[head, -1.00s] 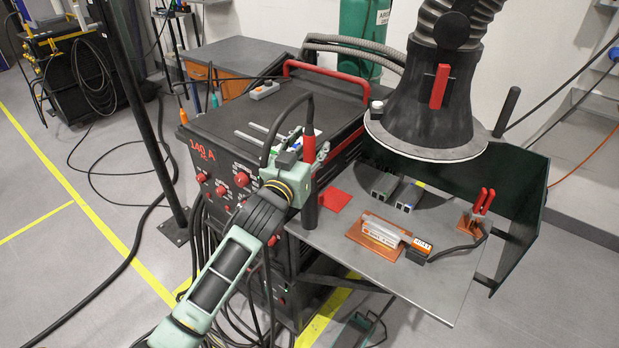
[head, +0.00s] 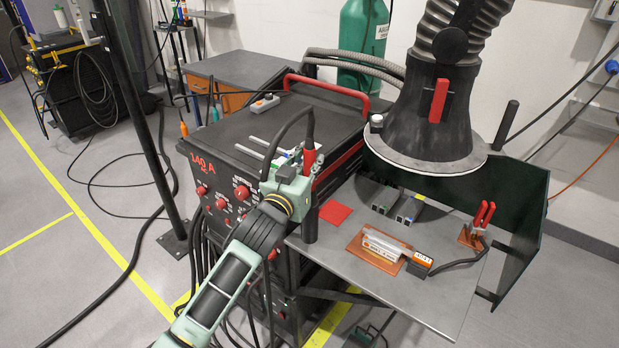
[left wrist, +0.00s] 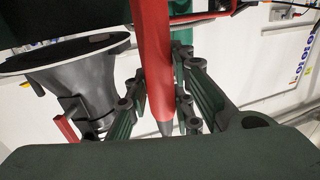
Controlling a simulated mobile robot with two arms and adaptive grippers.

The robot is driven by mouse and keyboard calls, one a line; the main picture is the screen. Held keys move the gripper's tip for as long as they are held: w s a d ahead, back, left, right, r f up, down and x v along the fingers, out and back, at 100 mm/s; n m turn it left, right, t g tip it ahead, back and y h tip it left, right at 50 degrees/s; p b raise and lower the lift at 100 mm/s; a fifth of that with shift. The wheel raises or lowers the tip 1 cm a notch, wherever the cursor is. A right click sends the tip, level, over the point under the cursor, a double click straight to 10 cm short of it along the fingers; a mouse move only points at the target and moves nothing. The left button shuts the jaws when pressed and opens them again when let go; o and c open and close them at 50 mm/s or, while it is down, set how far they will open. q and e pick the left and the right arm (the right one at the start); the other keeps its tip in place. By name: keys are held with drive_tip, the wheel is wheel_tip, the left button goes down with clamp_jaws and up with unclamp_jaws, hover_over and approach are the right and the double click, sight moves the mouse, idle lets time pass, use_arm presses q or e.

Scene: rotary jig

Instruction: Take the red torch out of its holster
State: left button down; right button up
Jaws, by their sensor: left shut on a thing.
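The red torch (head: 309,153) stands upright at the left corner of the metal work table, its black cable bending over from its top. My left gripper (head: 306,163) is shut on the torch's red body. The left wrist view also shows the red torch (left wrist: 151,62) between the two finger linkages, with a grey tapered end low in the picture. The black tubular holster (head: 310,225) stands directly below the torch and in line with it. The gripper hides where they meet, so I cannot tell whether the torch's lower end is inside. My right gripper is not in view.
The welding machine (head: 235,178) stands close beside the gripper. The fume hood (head: 428,125) hangs over the table (head: 432,305) at the right. A workpiece on a copper-coloured plate (head: 362,253) and a red-handled clamp (head: 483,215) rest on the table.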

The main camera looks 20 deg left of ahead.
use_arm(q)
wheel_tip(320, 180, up, 18)
drive_tip(key=b, duration=0.2)
idle(0.4)
drive_tip(key=shift+a+r, duration=0.1)
